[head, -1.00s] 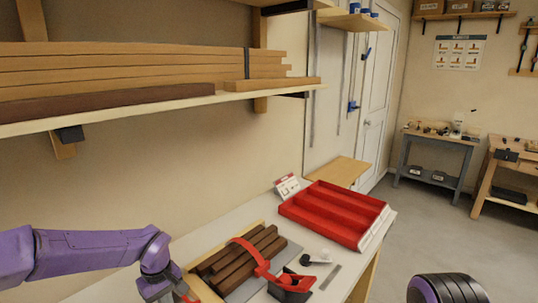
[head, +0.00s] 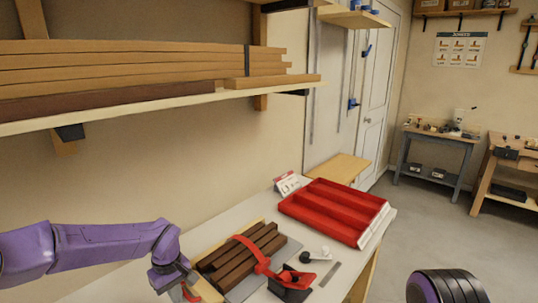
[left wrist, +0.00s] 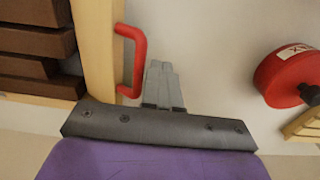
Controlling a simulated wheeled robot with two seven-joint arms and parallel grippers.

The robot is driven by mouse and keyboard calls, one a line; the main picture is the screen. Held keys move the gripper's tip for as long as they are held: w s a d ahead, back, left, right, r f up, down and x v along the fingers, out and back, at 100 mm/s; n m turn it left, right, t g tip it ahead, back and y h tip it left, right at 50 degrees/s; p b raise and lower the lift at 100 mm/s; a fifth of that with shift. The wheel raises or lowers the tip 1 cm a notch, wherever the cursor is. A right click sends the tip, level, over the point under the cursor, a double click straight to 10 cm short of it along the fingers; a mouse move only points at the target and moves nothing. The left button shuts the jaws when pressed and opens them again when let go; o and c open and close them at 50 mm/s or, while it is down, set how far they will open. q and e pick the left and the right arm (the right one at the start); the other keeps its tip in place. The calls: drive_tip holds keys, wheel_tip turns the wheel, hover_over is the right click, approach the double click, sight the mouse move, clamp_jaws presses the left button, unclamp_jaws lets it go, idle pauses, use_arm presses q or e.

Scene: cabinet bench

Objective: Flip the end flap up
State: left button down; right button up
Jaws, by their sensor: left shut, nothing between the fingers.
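A light wood strip (left wrist: 96,50), seemingly the end flap, stands beside dark wooden bars in the left wrist view. A red U-shaped handle (left wrist: 138,58) is fixed to its side. In the head view the light wood (head: 207,291) shows at the near left end of the dark bars (head: 242,256). My left gripper (left wrist: 162,68) is shut and empty, its fingers just right of the handle. I cannot tell whether they touch it. In the head view my left gripper (head: 180,288) is partly cut off by the bottom edge. My right gripper is out of view.
A red clamp (head: 262,262) arches over the bars. A red compartment tray (head: 335,210) stands further back on the bench. A round red object (left wrist: 290,75) lies right of my gripper in the wrist view. A loaded shelf (head: 150,105) hangs above.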

use_arm(q)
drive_tip(key=shift+w+d, duration=0.3)
drive_tip(key=shift+w, duration=0.05)
wheel_tip(320, 180, up, 13)
drive_tip(key=s+p, duration=0.1)
drive_tip(key=p, duration=0.7)
drive_tip(key=shift+a+p, duration=0.3)
drive_tip(key=shift+a, duration=0.15)
